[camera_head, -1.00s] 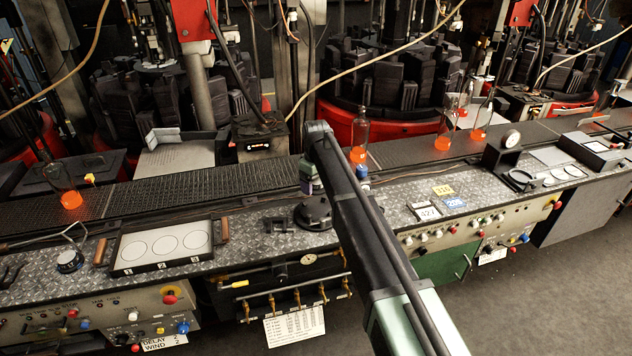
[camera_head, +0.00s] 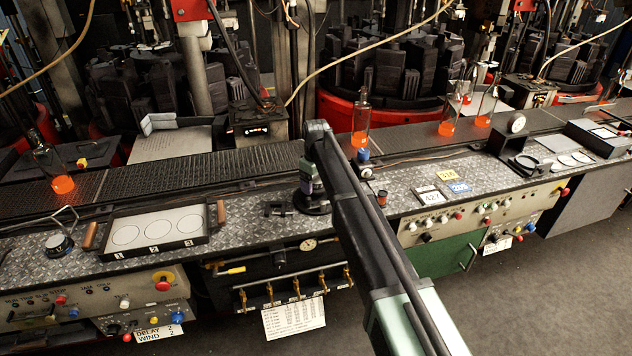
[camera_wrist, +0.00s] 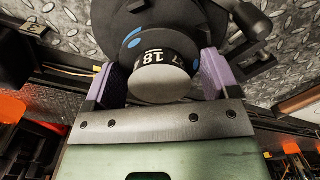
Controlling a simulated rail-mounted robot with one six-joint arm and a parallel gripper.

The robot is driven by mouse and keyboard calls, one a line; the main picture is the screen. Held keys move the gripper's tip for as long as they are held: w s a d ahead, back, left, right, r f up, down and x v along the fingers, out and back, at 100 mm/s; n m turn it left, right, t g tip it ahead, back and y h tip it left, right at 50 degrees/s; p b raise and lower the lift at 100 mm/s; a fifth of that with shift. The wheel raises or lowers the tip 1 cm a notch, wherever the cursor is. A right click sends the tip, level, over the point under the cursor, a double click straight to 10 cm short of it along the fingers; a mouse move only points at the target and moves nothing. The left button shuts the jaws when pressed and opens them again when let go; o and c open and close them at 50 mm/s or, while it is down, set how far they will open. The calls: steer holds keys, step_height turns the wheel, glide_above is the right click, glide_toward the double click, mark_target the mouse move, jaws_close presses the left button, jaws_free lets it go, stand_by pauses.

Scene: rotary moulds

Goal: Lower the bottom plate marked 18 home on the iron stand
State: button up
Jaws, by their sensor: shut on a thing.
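The bottom plate marked 18 (camera_wrist: 160,82) shows in the wrist view as a dark round piece with blue marks, a white-numbered band and a pale grey end. My gripper (camera_wrist: 158,76) is shut on it, a purple pad at each side. The black iron stand (camera_wrist: 215,22) is behind the plate, with a handled arm at its right. In the head view my gripper (camera_head: 308,183) is right over the stand's round base (camera_head: 311,205). The plate is not clear there, and I cannot tell whether it touches the stand or is fully seated.
A tray with three numbered white circles (camera_head: 113,257) lies left of the stand. Tags marked 427 (camera_head: 432,197) and others lie to the right on the tread-plate bench. Glowing bottles (camera_head: 360,138) stand on the conveyor behind.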

steer(key=shift+s+d, duration=0.1)
steer(key=shift+f+b, duration=0.65)
steer(key=shift+b, duration=0.1)
stand_by(0.8)
steer(key=shift+s, duration=0.1)
steer(key=o, duration=1)
steer(key=shift+c, duration=0.2)
steer(key=shift+s, duration=0.1)
steer(key=r+p, duration=1.1)
steer(key=shift+w, duration=0.2)
